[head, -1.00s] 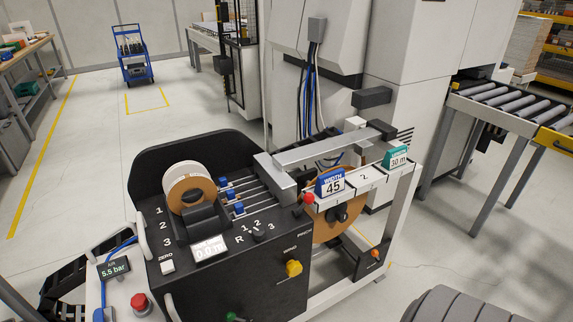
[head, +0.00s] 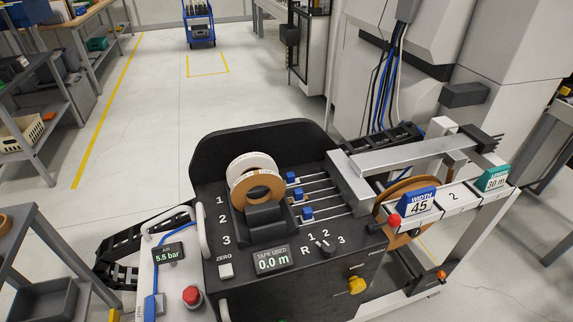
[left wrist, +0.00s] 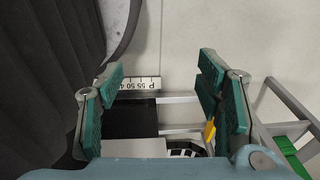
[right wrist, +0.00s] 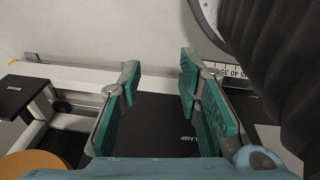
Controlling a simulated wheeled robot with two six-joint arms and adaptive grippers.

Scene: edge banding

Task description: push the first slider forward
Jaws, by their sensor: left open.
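Three blue sliders sit on metal rods on the black machine panel in the head view. The first slider (head: 292,178) is the farthest, in line with the printed 1. The second slider (head: 297,195) and the third slider (head: 307,213) are nearer. All three stand toward the left part of their rods, beside the tape rolls. Neither gripper shows in the head view. In the left wrist view my left gripper (left wrist: 160,95) is open and empty. In the right wrist view my right gripper (right wrist: 160,85) is open and empty. No slider shows in either wrist view.
White and brown tape rolls (head: 255,183) stand left of the sliders. A metal block and beam (head: 400,158) close off the rods' right ends. A red ball knob (head: 394,221), a yellow knob (head: 357,285) and a red button (head: 192,295) stick out. Open floor lies behind.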

